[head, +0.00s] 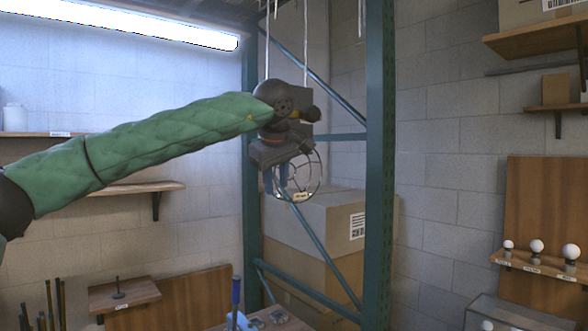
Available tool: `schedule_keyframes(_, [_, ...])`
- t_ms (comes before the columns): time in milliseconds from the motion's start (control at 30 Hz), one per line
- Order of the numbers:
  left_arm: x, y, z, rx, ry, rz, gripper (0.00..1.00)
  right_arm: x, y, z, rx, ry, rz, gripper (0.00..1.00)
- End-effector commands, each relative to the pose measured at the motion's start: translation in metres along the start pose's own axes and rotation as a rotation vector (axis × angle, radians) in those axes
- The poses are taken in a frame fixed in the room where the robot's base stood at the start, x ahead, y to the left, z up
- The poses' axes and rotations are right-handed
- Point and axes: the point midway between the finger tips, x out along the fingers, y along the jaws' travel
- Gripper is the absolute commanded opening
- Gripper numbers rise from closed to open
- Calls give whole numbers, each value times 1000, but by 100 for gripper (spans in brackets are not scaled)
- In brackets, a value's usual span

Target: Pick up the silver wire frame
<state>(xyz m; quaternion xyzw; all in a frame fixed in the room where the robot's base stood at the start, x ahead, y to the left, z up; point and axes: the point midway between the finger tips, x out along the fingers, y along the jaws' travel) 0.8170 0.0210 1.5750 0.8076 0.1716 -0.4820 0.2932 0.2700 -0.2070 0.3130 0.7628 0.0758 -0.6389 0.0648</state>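My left gripper (288,166) is at the end of the green-sleeved arm, high in front of the teal rack. A round silver wire frame (317,172) shows right below and beside the gripper, in front of a cardboard box. It overlaps the gripper in this view. The gripper's own body hides its fingers for the most part, so I cannot tell whether they are closed on the wire. Thin pale hanging rods come down from above and pass behind the gripper. My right gripper is out of view.
Teal rack posts (379,160) and diagonal braces stand close around the gripper. Cardboard boxes (335,217) are stacked behind. A shelf with several white bulbs (536,246) is at right. A blue-handled tool (236,291) stands at the bottom.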

Motion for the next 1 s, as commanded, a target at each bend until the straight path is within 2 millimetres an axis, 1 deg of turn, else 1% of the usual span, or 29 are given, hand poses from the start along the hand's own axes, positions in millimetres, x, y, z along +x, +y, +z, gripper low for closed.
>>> schedule_keyframes(133, [6, 0, 0, 0, -1, 1, 30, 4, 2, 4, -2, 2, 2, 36])
schedule_keyframes(333, [6, 0, 0, 0, -1, 1, 30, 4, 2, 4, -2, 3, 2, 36])
schedule_keyframes(367, [6, 0, 0, 0, -1, 1, 26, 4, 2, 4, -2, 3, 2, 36])
schedule_keyframes(400, [6, 0, 0, 0, 0, 1, 18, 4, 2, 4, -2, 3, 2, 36])
schedule_keyframes(500, [6, 0, 0, 0, 0, 1, 0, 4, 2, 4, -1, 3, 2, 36])
schedule_keyframes(1000, [3, 1, -1, 0, 1, 1, 0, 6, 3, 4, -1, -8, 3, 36])
